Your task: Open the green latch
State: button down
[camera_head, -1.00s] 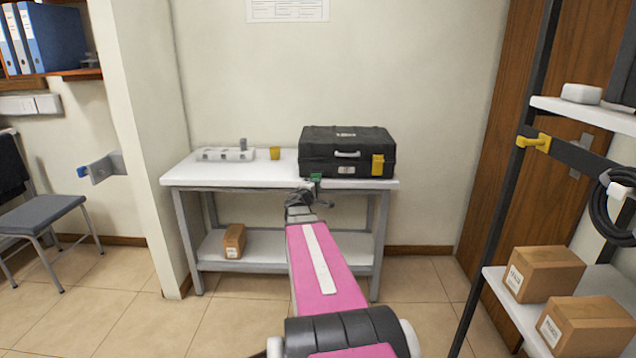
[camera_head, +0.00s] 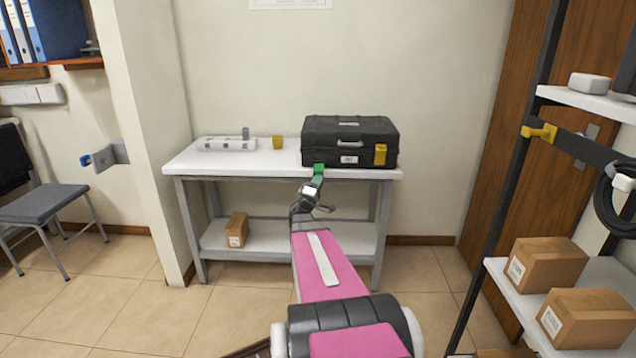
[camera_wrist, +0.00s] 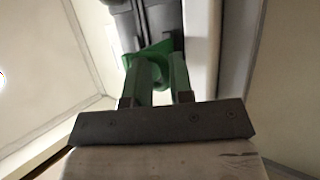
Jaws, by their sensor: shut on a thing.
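The black case (camera_head: 350,140) lies closed on the white table (camera_head: 230,165). The green latch (camera_head: 319,170) shows at the lower left of the case's front, by the table's front edge. My gripper (camera_head: 314,183) is in front of it. In the wrist view, my gripper (camera_wrist: 160,68) is shut on the green latch (camera_wrist: 150,54), with the latch between the fingertips. The fingers hide part of the latch. A yellow latch (camera_head: 380,155) sits at the right of the case's front.
A white rack (camera_head: 228,144) and a yellow cup (camera_head: 277,142) stand left of the case on the table. A shelf (camera_head: 590,102) with boxes (camera_head: 585,318) stands to the right. A chair (camera_head: 45,198) is at the left. The floor left of my arm is clear.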

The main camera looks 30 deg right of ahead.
jog(key=shift+w+d, duration=0.8)
jog(key=shift+w, duration=0.25)
jog(key=c, duration=1.4)
grip_release()
jog(key=shift+f, duration=0.1)
jog(key=shift+c, duration=0.2)
jog(key=shift+o, duration=1.4)
jog(key=o, duration=0.8)
jog(key=shift+d, duration=0.1)
jog(key=shift+s+f, duration=0.15)
jog(key=shift+f, duration=0.05)
jog(key=v, duration=0.3)
jog(key=shift+s+a, duration=0.25)
jog(key=shift+a, duration=0.1)
jog(key=c, duration=1.1)
jog(key=v, duration=0.7)
jog(key=shift+s+a+r, duration=0.15)
jog(key=shift+a, duration=0.2)
